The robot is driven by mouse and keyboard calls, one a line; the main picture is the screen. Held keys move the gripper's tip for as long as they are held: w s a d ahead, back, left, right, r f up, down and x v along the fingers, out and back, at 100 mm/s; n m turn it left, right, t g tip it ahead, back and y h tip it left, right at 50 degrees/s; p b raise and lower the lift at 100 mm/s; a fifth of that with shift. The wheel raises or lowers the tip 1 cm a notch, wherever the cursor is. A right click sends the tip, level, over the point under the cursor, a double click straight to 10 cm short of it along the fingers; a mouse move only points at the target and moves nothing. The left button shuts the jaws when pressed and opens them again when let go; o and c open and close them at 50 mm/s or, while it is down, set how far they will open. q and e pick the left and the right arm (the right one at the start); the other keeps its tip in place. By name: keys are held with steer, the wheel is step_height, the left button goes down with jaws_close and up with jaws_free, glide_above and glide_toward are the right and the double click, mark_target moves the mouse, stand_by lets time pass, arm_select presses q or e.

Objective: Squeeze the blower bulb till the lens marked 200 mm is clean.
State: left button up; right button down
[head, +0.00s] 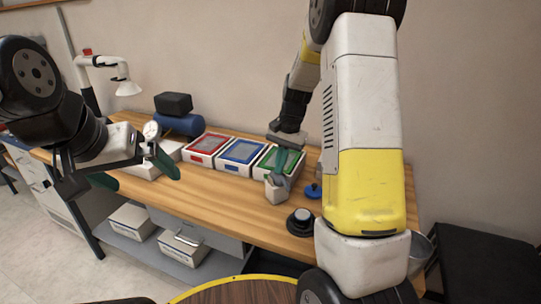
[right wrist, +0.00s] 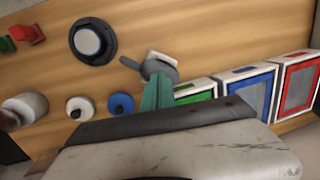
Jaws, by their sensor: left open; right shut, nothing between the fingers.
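A grey rounded body with a short nozzle, apparently the blower bulb (right wrist: 160,68), sits with a white block (head: 276,196) on the bench. Its nozzle points toward a black ring with a pale disc, perhaps the lens (right wrist: 90,41); this also shows in the head view (head: 300,221). I cannot read any marking or see dirt on it. My right gripper (head: 279,175) is shut and empty, its green fingertips close over the bulb; I cannot tell if they touch it. My left gripper (head: 137,174) is open and empty at the bench's left front edge.
Red (head: 205,147), blue (head: 240,153) and green (head: 280,160) trays stand behind the bulb. A desk lamp (head: 128,88) and blue compressor (head: 181,124) are at back left.

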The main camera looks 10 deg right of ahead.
steer(key=shift+s+f, duration=0.1)
step_height(320, 180, up, 14)
steer(key=d, duration=0.2)
steer(key=shift+d, duration=0.25)
stand_by(0.6)
steer(key=shift+r, duration=0.8)
steer(key=f, duration=0.4)
steer(key=a+f, duration=0.1)
steer(key=f, duration=0.4)
steer(key=a+f, duration=0.1)
steer(key=f, duration=0.3)
steer(key=shift+a+f, duration=0.25)
steer(key=shift+f, duration=0.15)
